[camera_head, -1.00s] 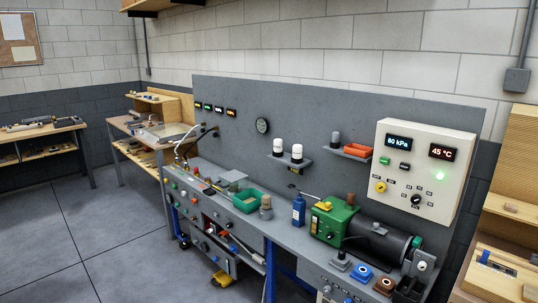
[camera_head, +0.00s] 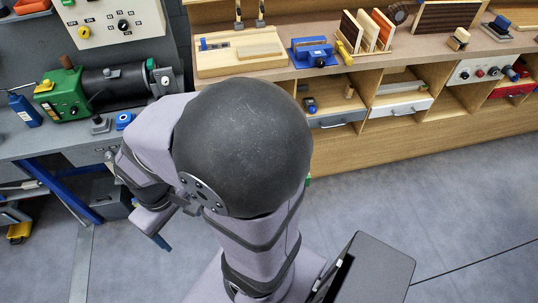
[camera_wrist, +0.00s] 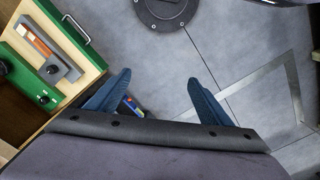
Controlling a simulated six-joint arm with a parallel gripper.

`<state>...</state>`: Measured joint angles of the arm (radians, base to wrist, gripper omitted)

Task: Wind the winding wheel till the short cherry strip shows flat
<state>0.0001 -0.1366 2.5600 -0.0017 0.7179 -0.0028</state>
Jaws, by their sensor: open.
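My gripper (camera_wrist: 158,100) is open and empty in the wrist view, its two blue fingers spread apart above the grey floor. In the head view it hangs low at the left of my arm, with only a blue tip showing clearly. I cannot make out a winding wheel in either view. Upright boards in brown, pale and reddish tones (camera_head: 381,32) stand on the bench at the back. I cannot tell whether a short cherry strip is among them. In the wrist view a grey fixture with an orange-brown strip (camera_wrist: 38,44) sits on a wooden unit at the left.
A green machine (camera_head: 66,95) with a dark cylinder stands at the left under a control box (camera_head: 118,22). A long wooden bench (camera_head: 290,66) with a blue device (camera_head: 313,52) and drawers runs along the back. A green-edged panel (camera_wrist: 72,28) borders the wooden unit. Open floor lies at the right.

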